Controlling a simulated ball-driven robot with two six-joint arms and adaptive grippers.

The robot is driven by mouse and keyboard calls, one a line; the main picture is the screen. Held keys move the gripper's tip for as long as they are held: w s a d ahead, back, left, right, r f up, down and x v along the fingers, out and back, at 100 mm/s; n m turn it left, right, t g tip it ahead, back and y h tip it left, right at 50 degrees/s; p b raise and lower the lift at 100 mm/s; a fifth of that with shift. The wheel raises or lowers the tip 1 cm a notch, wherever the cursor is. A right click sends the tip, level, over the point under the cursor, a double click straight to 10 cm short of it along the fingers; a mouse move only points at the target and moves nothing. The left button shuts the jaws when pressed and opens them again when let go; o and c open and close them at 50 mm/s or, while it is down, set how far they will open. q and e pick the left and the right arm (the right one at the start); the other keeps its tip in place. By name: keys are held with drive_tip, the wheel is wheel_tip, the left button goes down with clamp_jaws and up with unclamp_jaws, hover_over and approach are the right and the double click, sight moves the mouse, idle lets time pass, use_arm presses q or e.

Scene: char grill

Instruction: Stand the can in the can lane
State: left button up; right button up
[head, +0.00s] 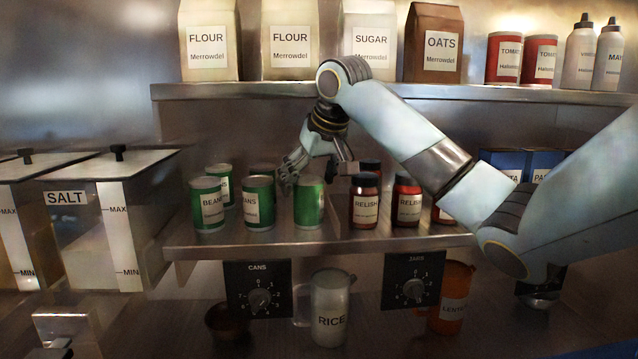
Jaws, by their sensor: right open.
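Several green cans stand upright on the lower shelf (370,243). Two bean cans (207,205) (259,204) are in front at the left, with more green cans (220,178) partly hidden behind. Another green can (309,208) stands at the right end of the front row, its label not readable. My right gripper (317,174) is open at the top of this can, one finger at its left and the other towards its right. Whether the fingers touch it I cannot tell. The can lane is above the CANS dial plate (258,288). My left gripper is not in view.
Relish jars (364,202) (407,201) stand close to the right of the cans, beyond a thin divider. A JARS dial plate (413,279) hangs below them. The upper shelf (390,94) holds bags and bottles above my arm. A rice jug (330,308) stands below.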

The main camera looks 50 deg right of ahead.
drive_tip(key=s+a+b, duration=0.3)
drive_tip(key=s+b, duration=0.2)
drive_tip(key=s, duration=0.7)
drive_tip(key=shift+a+r+b, duration=0.2)
drive_tip(key=shift+r+b, duration=0.1)
drive_tip(key=shift+r, duration=0.15)
drive_tip(key=shift+s, duration=0.1)
